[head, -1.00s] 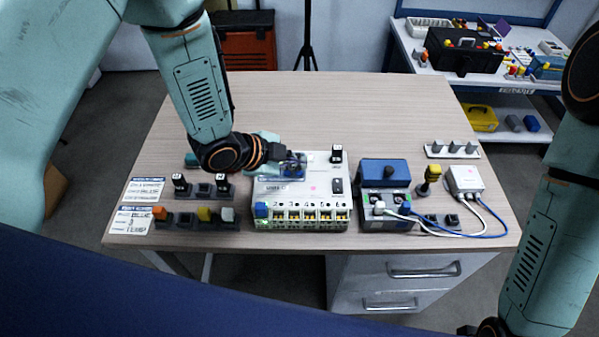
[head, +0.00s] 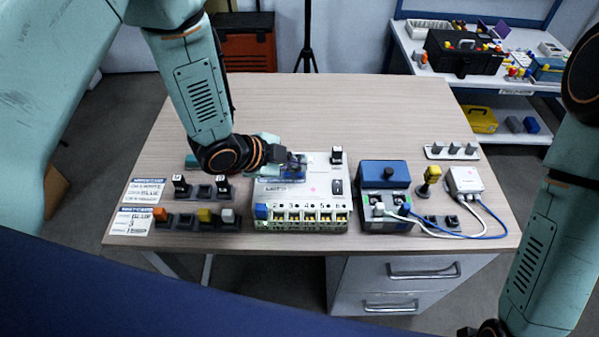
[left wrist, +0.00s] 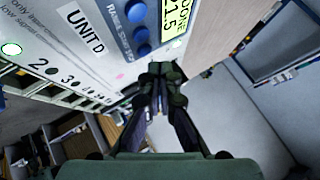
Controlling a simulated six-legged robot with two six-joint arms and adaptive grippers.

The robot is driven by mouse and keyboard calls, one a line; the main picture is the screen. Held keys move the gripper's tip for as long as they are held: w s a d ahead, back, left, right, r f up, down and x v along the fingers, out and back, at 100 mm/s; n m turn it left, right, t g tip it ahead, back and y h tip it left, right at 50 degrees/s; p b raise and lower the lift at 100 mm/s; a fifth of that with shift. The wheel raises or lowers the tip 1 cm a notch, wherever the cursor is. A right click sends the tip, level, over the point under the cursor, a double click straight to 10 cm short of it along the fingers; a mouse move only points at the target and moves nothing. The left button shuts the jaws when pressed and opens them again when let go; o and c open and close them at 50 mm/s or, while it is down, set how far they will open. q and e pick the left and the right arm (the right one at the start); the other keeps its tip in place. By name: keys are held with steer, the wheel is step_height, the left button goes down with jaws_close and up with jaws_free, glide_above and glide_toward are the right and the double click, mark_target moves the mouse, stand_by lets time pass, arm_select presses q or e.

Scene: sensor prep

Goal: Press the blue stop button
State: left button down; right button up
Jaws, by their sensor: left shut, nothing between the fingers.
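The white instrument unit (head: 320,190) stands at the middle of the table; the left wrist view shows its label "UNIT D" (left wrist: 88,32). That view also shows a column of blue buttons (left wrist: 141,33) beside a lit yellow-green display (left wrist: 174,18). I cannot read which button is the stop button. My left gripper (head: 296,166) is shut and empty over the back left part of the unit, hiding the buttons in the head view. In the left wrist view its fingertips (left wrist: 160,72) are close to the lowest blue button; contact cannot be told.
A blue-topped box (head: 384,174) with cables stands right of the unit. Dark holders with coloured blocks (head: 205,215) and two cards (head: 130,220) lie to the left. The back of the table (head: 330,110) is clear. My right arm is at the right edge, its gripper out of view.

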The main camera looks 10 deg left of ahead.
arm_select(q)
steer(key=shift+f, duration=0.1)
steer(key=shift+w+a+f, duration=0.1)
steer(key=shift+f, duration=0.25)
steer(key=shift+b, duration=0.3)
steer(key=shift+f, duration=0.4)
stand_by(0.4)
steer(key=shift+r, duration=0.15)
steer(key=shift+r+p, duration=0.55)
steer(key=shift+r, duration=0.15)
